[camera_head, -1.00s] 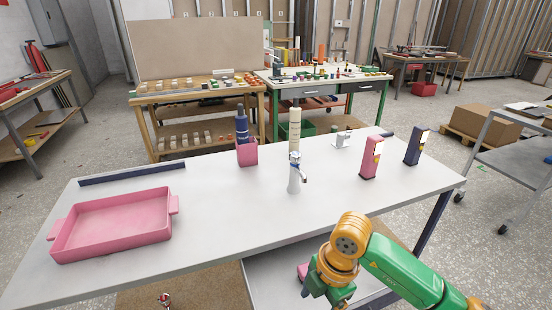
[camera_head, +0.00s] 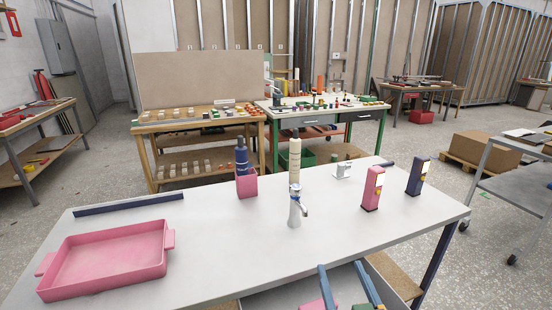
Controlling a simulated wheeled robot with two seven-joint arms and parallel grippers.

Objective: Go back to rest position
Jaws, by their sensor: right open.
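My right gripper (camera_head: 345,288) shows at the bottom edge of the head view, below the front edge of the white table (camera_head: 240,235). Its two blue fingers are spread and nothing shows between their tips. A pink thing (camera_head: 318,304) lies low beside the fingers, partly cut off by the frame. My left gripper is not in view.
A pink box (camera_head: 371,190) and a navy box (camera_head: 416,177) stand upright at the table's right, near a small white fixture (camera_head: 342,170). A dark strip (camera_head: 128,205) lies at the back left. A grey cart (camera_head: 515,190) stands to the right.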

